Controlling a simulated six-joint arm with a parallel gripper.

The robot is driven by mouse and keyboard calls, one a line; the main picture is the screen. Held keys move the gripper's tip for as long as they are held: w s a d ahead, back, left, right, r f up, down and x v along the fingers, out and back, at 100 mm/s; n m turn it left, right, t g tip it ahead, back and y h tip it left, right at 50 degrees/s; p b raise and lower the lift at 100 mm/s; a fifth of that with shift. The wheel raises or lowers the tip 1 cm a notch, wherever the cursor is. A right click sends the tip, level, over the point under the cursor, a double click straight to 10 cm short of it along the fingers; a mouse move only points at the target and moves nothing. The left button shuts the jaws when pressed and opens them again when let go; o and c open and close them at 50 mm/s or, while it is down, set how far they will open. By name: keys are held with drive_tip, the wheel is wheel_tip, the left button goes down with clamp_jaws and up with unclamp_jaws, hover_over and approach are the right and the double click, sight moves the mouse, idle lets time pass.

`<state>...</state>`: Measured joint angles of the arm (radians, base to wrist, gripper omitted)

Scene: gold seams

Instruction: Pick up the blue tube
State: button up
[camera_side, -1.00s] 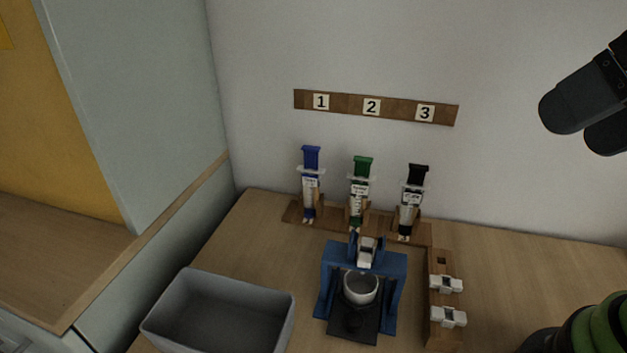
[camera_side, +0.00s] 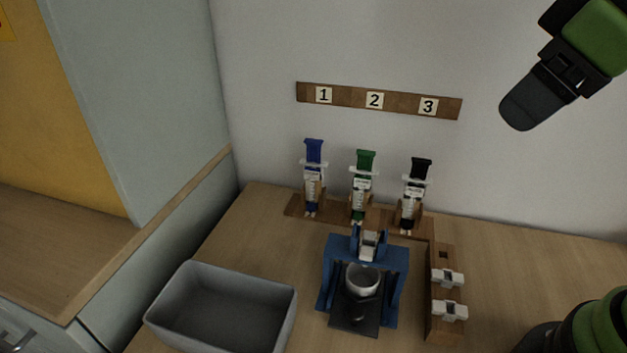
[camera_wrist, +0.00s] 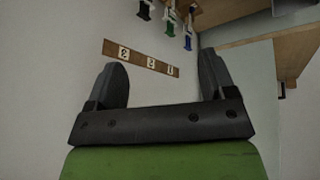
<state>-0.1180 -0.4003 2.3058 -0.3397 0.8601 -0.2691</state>
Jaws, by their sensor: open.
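The blue tube (camera_side: 313,180) stands upright at the left end of a wooden rack, with a blue top and a white label, under the number 1. In the wrist view the blue tube (camera_wrist: 187,40) hangs upside down near the top edge. My gripper (camera_side: 524,108) is high at the upper right of the side view, well away from the tube. In the wrist view its two dark fingers are wide apart (camera_wrist: 162,72) with nothing between them.
A green tube (camera_side: 362,185) and a black tube (camera_side: 416,195) share the rack. In front stand a blue stand (camera_side: 327,285) with a cup (camera_side: 361,281), a grey bin (camera_side: 170,318) and a wooden strip with white clips (camera_side: 449,310). A numbered board (camera_side: 400,103) is on the wall.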

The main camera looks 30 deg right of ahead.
drive_tip(key=w+f+n+h, duration=0.2)
drive_tip(key=w+n, duration=0.5)
drive_tip(key=n+t+h, duration=0.1)
drive_tip(key=n+t, duration=0.1)
drive_tip(key=n, duration=2)
approach(317, 174)
drive_tip(key=shift+t, duration=0.3)
drive_tip(key=x, duration=1)
drive_tip(key=shift+d+f, duration=0.1)
drive_tip(key=shift+f, duration=0.15)
drive_tip(key=c, duration=1)
